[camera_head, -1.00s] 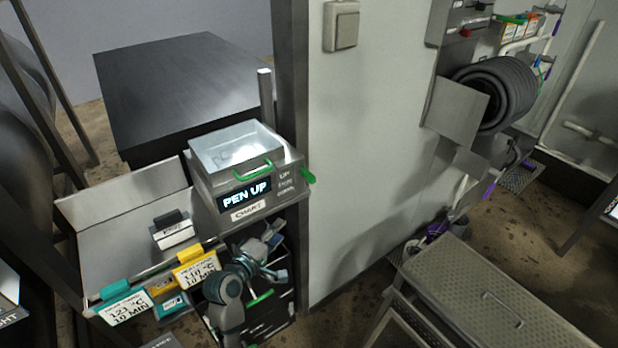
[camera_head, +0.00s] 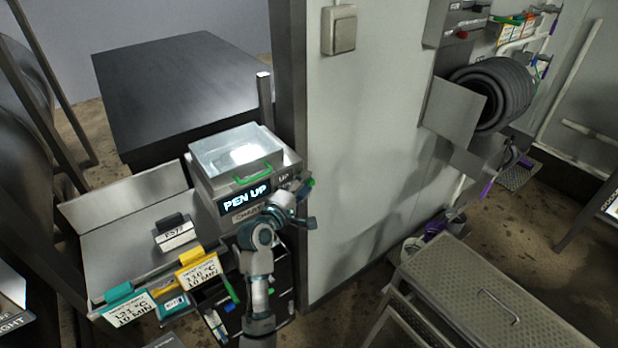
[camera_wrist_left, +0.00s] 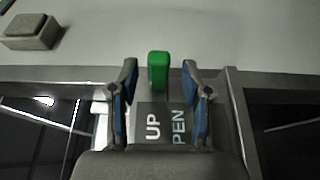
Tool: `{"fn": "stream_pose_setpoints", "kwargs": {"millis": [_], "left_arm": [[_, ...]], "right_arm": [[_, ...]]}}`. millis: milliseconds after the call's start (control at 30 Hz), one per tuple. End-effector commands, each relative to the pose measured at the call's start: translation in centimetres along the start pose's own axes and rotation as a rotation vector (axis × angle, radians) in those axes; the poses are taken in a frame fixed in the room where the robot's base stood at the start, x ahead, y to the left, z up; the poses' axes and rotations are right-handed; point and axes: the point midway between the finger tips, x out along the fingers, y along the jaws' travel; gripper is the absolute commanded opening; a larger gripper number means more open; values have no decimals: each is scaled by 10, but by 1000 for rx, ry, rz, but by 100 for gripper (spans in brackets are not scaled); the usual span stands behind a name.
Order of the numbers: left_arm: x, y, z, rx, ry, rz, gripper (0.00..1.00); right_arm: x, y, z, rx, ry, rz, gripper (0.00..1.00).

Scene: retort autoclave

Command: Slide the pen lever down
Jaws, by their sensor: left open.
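The pen lever is a small green tab on the right side of the grey chart box (camera_head: 205,187). In the left wrist view the green lever (camera_wrist_left: 158,70) stands upright between my two fingertips, with a gap on each side. In the head view my left gripper (camera_head: 304,203) is at the right end of the box front, by the lever, and hides most of it. The left gripper is open and holds nothing. The box display (camera_head: 245,196) reads PEN UP. My right gripper is in neither view.
A green handle (camera_head: 252,175) is on the box front, close to my left gripper. A grey wall (camera_head: 375,130) stands right beside the box. A sloped desk (camera_head: 125,235) with teal and yellow clipped cards lies to the left. A perforated metal bench (camera_head: 475,290) stands at lower right.

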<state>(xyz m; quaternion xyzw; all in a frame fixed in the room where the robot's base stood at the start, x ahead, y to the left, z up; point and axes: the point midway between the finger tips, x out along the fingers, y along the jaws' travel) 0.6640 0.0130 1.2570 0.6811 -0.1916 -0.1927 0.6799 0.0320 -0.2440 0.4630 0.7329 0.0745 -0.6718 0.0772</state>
Motion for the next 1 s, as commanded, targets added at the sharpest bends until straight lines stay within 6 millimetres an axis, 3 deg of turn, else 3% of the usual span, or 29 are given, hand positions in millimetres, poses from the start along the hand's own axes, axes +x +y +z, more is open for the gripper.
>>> {"fn": "stream_pose_setpoints", "kwargs": {"millis": [200,533,733,1000], "left_arm": [[23,0,0,-1,0,0,48],[26,0,0,0,0,0,48],[26,0,0,0,0,0,0],[25,-3,-3,0,1,-1,0]], "right_arm": [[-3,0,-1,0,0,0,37],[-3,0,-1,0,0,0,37],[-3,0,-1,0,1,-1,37],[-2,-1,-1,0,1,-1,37]]}}
